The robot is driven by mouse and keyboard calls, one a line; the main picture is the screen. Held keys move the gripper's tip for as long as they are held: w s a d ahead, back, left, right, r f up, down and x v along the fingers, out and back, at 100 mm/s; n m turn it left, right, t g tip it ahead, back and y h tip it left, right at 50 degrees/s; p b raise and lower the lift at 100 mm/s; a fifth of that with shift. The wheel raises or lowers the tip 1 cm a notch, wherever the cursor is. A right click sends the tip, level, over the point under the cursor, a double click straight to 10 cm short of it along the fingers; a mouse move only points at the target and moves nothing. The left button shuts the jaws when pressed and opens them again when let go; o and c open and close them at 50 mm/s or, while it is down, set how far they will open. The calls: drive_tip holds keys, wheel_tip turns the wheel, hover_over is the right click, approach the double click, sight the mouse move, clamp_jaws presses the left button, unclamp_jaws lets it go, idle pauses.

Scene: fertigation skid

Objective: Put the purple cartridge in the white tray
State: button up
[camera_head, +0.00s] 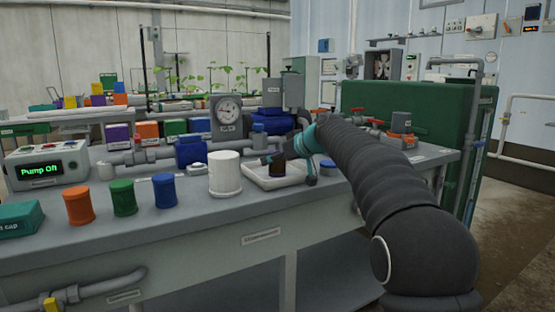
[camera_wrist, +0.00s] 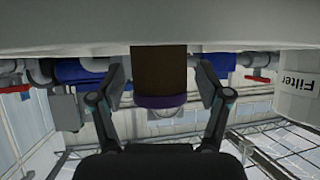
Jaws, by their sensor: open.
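The cartridge is a dark brown cylinder with a purple band at one end. It shows in the wrist view (camera_wrist: 159,68), and in the head view (camera_head: 279,167) it stands upright within the outline of the white tray (camera_head: 257,183). The tray's pale edge (camera_wrist: 70,32) spans the top of the wrist view, which looks upside down, and it hides the cartridge's base. My gripper (camera_head: 287,170) is open, with one finger on each side of the cartridge. In the wrist view (camera_wrist: 163,80) a gap shows between each finger and the cartridge.
A white canister (camera_head: 225,174) stands just left of the tray. Blue (camera_head: 164,191), green (camera_head: 122,197) and orange (camera_head: 78,206) canisters stand further left along the bench front. A blue pump (camera_head: 270,127) and a gauge (camera_head: 228,116) are behind the tray.

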drive_tip(key=v, duration=1.2)
drive_tip(key=shift+b, duration=0.45)
drive_tip(key=s+d+f+m+g+h+p, duration=0.1)
drive_tip(key=s+d+f+m+h, duration=0.2)
drive_tip(key=s, duration=1.1)
drive_tip(key=s+d+f+m+g+h+p, duration=0.1)
drive_tip(key=s+d+f+m+h, duration=0.1)
drive_tip(key=s+d+f, duration=0.5)
drive_tip(key=s+d+f+m+g+h+p, duration=0.1)
drive_tip(key=s+d+f+m+h, duration=0.2)
drive_tip(key=s+f, duration=0.9)
drive_tip(key=shift+s+d+f+m+h, duration=0.45)
drive_tip(key=shift+s+d, duration=0.85)
drive_tip(key=shift+s, duration=3.4)
drive_tip(key=shift+r, duration=0.1)
